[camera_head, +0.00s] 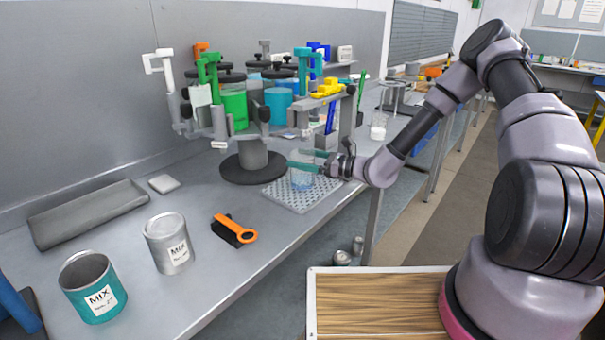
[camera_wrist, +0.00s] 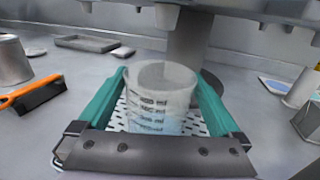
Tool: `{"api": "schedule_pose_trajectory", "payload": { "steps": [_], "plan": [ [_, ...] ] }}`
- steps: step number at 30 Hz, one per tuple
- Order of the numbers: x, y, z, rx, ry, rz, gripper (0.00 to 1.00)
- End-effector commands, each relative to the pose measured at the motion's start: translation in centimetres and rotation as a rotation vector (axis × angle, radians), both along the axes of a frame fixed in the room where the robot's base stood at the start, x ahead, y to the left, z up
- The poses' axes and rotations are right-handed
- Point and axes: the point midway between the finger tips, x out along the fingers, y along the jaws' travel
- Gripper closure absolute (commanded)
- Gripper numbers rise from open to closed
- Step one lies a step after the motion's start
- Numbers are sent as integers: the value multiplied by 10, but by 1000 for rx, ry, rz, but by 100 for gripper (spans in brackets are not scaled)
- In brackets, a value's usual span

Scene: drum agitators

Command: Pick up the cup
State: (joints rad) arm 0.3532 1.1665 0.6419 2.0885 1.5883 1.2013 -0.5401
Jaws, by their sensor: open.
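The cup (camera_wrist: 158,98) is a clear measuring cup with printed marks and light blue contents. It stands upright on a white perforated tray (camera_head: 296,199). In the head view the cup (camera_head: 301,180) is partly covered by my gripper (camera_head: 304,161). In the wrist view my gripper (camera_wrist: 160,92) is open, with one teal finger on each side of the cup. A gap shows beside the left finger; I cannot tell whether the right finger touches the cup.
A drum agitator (camera_head: 254,160) with hanging containers rises just behind the cup. An orange-handled brush (camera_head: 235,231), a grey MIX can (camera_head: 169,243) and a teal MIX can (camera_head: 94,288) stand to the left. A clear beaker (camera_head: 378,127) is farther right.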

Motion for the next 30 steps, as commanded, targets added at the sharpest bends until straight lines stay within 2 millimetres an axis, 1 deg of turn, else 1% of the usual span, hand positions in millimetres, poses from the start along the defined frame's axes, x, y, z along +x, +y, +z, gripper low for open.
{"api": "schedule_pose_trajectory", "payload": {
  "steps": [1, 2, 3, 5, 6, 8, 20, 26, 30],
  "plan": [
    [0, 0, 0, 0, 0, 0, 0],
    [0, 0, 0, 0, 0, 0, 4],
    [0, 0, 0, 0, 0, 0, 19],
    [0, 0, 0, 0, 0, 0, 42],
    [0, 0, 0, 0, 0, 0, 57],
    [0, 0, 0, 0, 0, 1, 79],
    [0, 0, 3, 0, -1, 1, 80],
    [0, 0, 14, -1, -2, 2, 80],
    [0, 0, 25, -2, -3, 2, 80]
  ]
}}
